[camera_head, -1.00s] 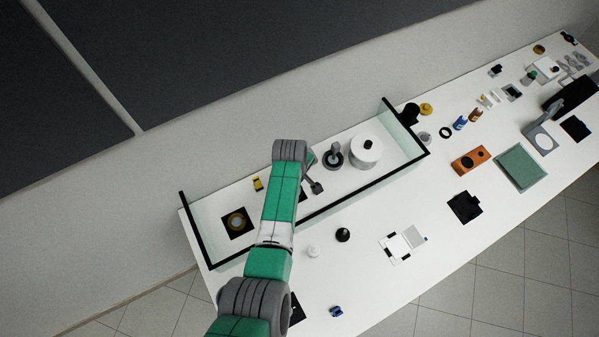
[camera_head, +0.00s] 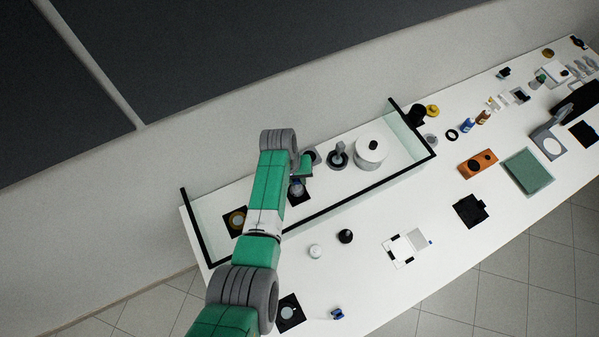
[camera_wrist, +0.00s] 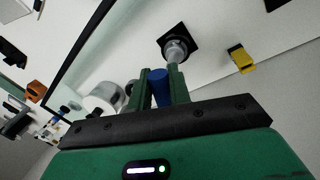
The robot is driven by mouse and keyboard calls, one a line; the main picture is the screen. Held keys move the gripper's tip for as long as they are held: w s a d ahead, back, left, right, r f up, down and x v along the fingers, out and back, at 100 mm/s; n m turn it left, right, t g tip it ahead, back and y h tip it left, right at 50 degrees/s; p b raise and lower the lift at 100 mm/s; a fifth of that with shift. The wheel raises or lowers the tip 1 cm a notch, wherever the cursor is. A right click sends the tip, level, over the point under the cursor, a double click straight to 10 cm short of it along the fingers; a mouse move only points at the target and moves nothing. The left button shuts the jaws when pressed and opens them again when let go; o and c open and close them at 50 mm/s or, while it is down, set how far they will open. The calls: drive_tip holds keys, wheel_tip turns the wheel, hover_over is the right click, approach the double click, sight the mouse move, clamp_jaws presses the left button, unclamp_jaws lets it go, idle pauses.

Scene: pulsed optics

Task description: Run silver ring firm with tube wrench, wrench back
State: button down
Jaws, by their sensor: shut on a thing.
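My gripper (camera_wrist: 160,90) is shut on the blue handle of the tube wrench (camera_wrist: 160,88). In the head view my gripper (camera_head: 303,173) is inside the glass-walled tray, partly hidden by my arm. The wrench's grey end (camera_wrist: 176,50) points at a black square plate (camera_wrist: 192,39) and covers its middle. That plate also shows in the head view (camera_head: 303,199), below the gripper. The silver ring cannot be made out clearly; it is hidden by or blends with the wrench end, so I cannot tell if they touch.
The tray has a low black-edged front wall (camera_head: 345,192). A white cylinder (camera_head: 369,153) and a grey post (camera_head: 338,155) stand to the right of the gripper. A yellow block (camera_wrist: 241,58) lies near the plate.

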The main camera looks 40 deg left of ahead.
drive_tip(key=m, duration=0.3)
drive_tip(key=shift+s+a+f, duration=0.2)
drive_tip(key=shift+s, duration=0.1)
drive_tip(key=m+g+b, duration=0.1)
drive_tip(key=m+b, duration=0.1)
drive_tip(key=m, duration=0.1)
drive_tip(key=a+m+b, duration=0.1)
drive_tip(key=m+b, duration=0.1)
drive_tip(key=m, duration=0.2)
drive_tip(key=shift+s+a+f+g+h, duration=0.2)
drive_tip(key=shift+g+h, duration=0.1)
drive_tip(key=shift+g, duration=0.1)
drive_tip(key=shift+r, duration=0.1)
drive_tip(key=shift+r+p, duration=0.35)
drive_tip(key=shift+r, duration=0.1)
drive_tip(key=shift+w+r, duration=0.1)
